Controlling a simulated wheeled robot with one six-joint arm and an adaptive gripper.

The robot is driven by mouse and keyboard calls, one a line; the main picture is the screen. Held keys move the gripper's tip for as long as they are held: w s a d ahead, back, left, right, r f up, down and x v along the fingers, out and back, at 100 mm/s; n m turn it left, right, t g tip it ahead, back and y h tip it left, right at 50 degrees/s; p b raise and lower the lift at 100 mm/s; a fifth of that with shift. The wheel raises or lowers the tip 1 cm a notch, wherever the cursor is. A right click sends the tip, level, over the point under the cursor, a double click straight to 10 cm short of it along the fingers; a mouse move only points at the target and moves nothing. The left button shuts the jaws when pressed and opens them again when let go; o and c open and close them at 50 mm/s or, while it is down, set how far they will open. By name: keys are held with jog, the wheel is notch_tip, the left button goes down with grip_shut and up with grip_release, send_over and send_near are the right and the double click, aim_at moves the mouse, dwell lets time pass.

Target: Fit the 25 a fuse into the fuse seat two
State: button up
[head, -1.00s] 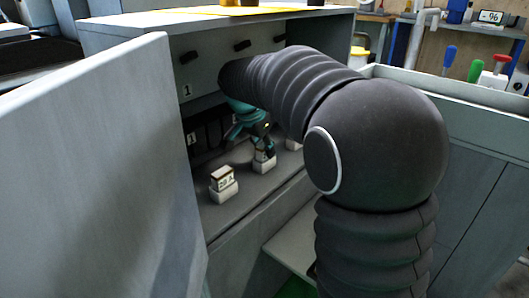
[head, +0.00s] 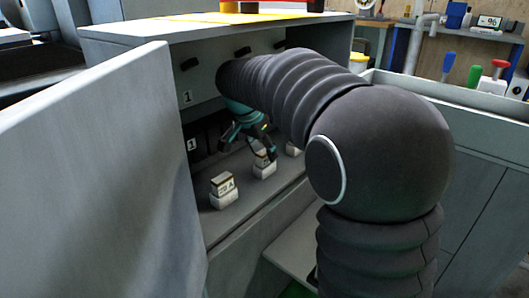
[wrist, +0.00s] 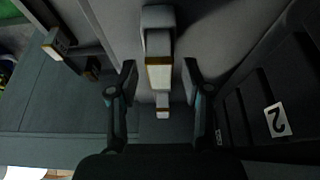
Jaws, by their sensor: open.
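My gripper (head: 248,146) is open inside the cabinet, with its fingers spread above and around the middle pale fuse block (head: 263,163). In the wrist view, a block with a yellow band (wrist: 159,74) lies between the parted fingers of my gripper (wrist: 158,92), with a gap on each side. I cannot read its rating. Another fuse block (head: 223,186), with a label ending in "A", stands on the shelf at the front left. A white "2" label (wrist: 277,120) is on the dark panel at the right of the wrist view. The number two seat is hidden in the head view.
A third pale block (head: 293,149) is partly hidden by my arm. The cabinet shelf (head: 235,212) carries the blocks.

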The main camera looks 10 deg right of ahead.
jog(key=s+a, duration=0.2)
jog(key=a, duration=0.1)
jog(key=s+a, duration=0.2)
jog(key=a, duration=0.1)
jog(key=s+a, duration=0.3)
jog(key=shift+a+f, duration=0.15)
jog(key=shift+a, duration=0.15)
jog(key=s+d+r+n+t+y+p, duration=0.1)
jog(key=s+d+r+n, duration=0.1)
jog(key=s+d, duration=0.15)
jog(key=s+d+r+n+y+p, duration=0.1)
jog(key=s+d+r+n, duration=0.15)
jog(key=s, duration=0.25)
jog(key=s+d+f+n+t+y+p, duration=0.1)
jog(key=s+d+f+n, duration=0.1)
jog(key=s, duration=0.5)
jog(key=s+d+f+n+p, duration=0.1)
jog(key=s+d+f+n, duration=0.1)
jog(key=s+n, duration=0.2)
jog(key=s, duration=0.3)
jog(key=shift+s+f+t+y, duration=0.25)
jog(key=shift+s+t+y, duration=0.05)
jog(key=shift+t+y, duration=0.1)
